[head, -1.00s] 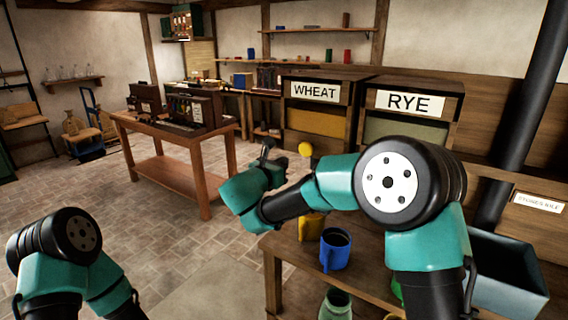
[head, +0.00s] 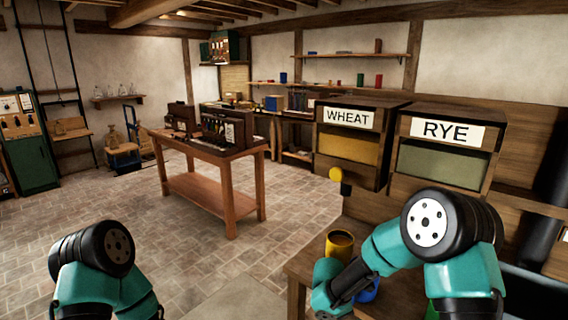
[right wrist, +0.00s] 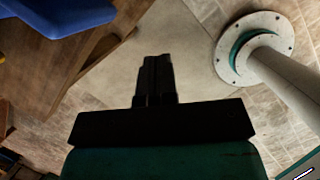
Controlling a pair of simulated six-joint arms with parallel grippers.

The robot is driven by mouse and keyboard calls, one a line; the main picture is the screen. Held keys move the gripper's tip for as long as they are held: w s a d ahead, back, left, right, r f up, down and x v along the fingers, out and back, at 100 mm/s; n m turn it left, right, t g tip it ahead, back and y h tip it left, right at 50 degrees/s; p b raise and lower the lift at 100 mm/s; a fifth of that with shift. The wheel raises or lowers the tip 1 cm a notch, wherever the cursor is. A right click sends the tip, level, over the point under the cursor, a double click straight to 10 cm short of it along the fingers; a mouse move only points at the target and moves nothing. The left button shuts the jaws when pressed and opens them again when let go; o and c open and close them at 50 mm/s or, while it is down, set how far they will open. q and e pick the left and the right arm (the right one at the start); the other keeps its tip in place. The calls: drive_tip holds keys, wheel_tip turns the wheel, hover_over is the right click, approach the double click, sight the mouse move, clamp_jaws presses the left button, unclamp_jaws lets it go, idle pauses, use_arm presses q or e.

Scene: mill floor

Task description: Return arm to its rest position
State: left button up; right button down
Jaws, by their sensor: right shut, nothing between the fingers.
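My right arm reaches in from the right in the head view and bends down in front of the near table (head: 298,268); its gripper is hidden there. In the right wrist view my right gripper (right wrist: 155,75) is shut and empty, its fingers side by side over the floor, clear of the table edge. My left arm shows only its upper links at the lower left of the head view; its gripper is out of frame.
A yellow mug (head: 340,243) stands on the near table, with a blue mug (head: 369,291) mostly hidden behind my right arm. Wheat (head: 348,146) and rye (head: 441,160) bins stand behind. A wooden workbench (head: 212,152) stands farther left, with open brick floor around it.

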drive_tip(key=s+d+f+m+y, duration=0.2)
drive_tip(key=s+f+m+y, duration=0.1)
drive_tip(key=s+f+m, duration=0.5)
drive_tip(key=s+d+f+m+y, duration=0.2)
drive_tip(key=s+f+m+y, duration=0.2)
drive_tip(key=s+f+m, duration=0.4)
drive_tip(key=s+m, duration=0.6)
drive_tip(key=s, duration=0.2)
drive_tip(key=shift+d+m+g+y, duration=0.3)
drive_tip(key=shift+d, duration=0.1)
